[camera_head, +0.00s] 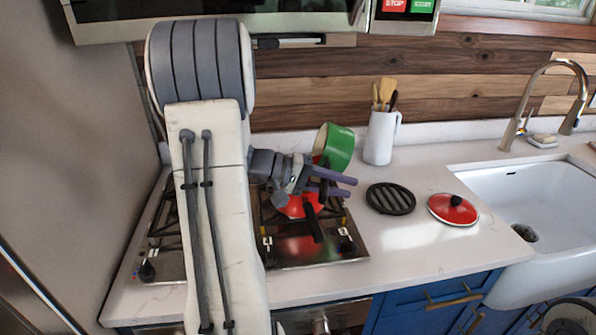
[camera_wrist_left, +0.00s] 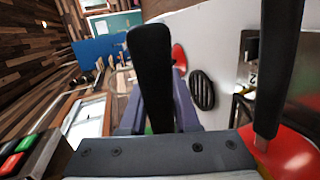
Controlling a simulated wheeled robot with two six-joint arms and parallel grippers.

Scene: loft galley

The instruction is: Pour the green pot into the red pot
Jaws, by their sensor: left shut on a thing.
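The green pot (camera_head: 341,147) is held tilted on its side above the back right of the stove. My left gripper (camera_head: 346,187) is shut on its black handle, which stands up between the purple fingers in the left wrist view (camera_wrist_left: 152,80). Only a sliver of green shows low between the fingers there. The red pot (camera_head: 299,207) sits on the stove below and partly behind my gripper, its black handle pointing to the front. It also shows at the lower right of the wrist view (camera_wrist_left: 294,155). The inside of both pots is hidden or unclear. My right gripper is not seen.
A black trivet (camera_head: 390,198) and a red lid (camera_head: 453,209) lie on the counter right of the stove (camera_head: 316,251). A white utensil jug (camera_head: 380,137) stands behind. The sink (camera_head: 515,192) is at the right. My left arm hides the stove's left part.

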